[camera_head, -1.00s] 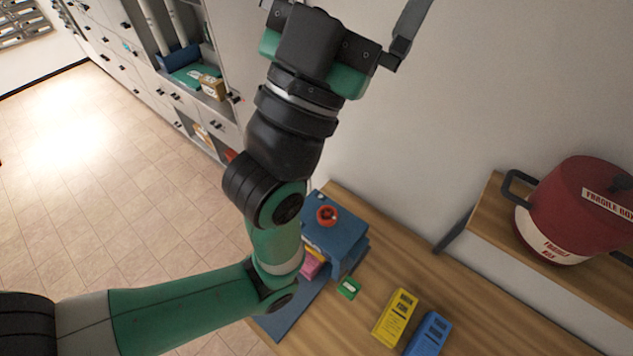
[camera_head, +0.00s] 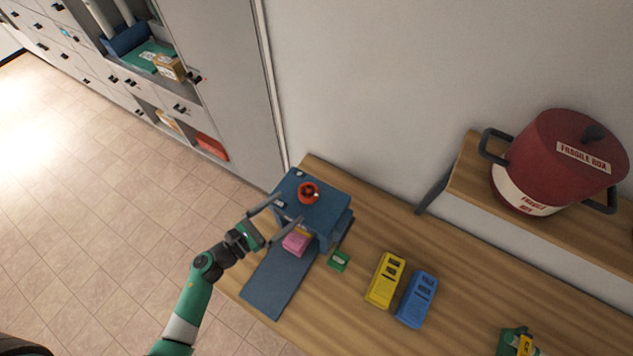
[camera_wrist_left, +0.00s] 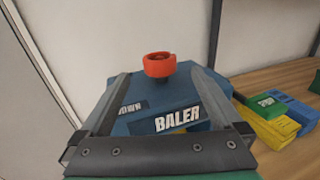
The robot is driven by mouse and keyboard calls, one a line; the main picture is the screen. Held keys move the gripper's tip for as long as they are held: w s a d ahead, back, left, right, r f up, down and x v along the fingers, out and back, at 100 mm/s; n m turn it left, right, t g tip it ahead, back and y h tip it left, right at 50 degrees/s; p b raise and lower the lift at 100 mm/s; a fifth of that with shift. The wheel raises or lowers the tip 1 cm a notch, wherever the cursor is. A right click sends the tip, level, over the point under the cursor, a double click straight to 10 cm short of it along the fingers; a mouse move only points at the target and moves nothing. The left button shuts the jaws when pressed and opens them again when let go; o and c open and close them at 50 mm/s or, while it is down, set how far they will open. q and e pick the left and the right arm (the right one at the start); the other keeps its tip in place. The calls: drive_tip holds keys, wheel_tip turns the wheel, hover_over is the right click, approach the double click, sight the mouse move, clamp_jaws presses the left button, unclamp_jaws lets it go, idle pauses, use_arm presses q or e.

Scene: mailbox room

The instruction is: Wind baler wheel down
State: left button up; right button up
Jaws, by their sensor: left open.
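The blue baler (camera_head: 318,208) stands on the wooden table against the wall. Its red wheel (camera_head: 308,192) sits on top, and also shows in the left wrist view (camera_wrist_left: 159,65). In that view the baler's front (camera_wrist_left: 178,120) carries the words "BALER" and "DOWN". My left gripper (camera_head: 285,214) is open and empty at the baler's front left. Its fingers are spread wide and point toward the baler, with the wheel beyond and between the fingertips in the wrist view. A pink block (camera_head: 296,242) sits at the baler's opening.
A blue flat plate (camera_head: 276,284) extends in front of the baler. A green item (camera_head: 339,260), a yellow box (camera_head: 385,280) and a blue box (camera_head: 418,298) lie to the right. A red pot (camera_head: 560,160) stands on a raised wooden shelf. Grey cabinets (camera_head: 215,60) stand at the left.

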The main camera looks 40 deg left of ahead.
sight(308, 195)
use_arm(q)
drive_tip(key=w, duration=0.7)
drive_tip(key=w+d, duration=0.1)
drive_tip(key=w, duration=0.3)
drive_tip(key=shift+w+r+b, duration=0.1)
drive_tip(key=shift+w+b, duration=0.2)
drive_tip(key=shift+w, duration=0.05)
drive_tip(key=shift+c, duration=0.3)
drive_tip(key=c, duration=1.3)
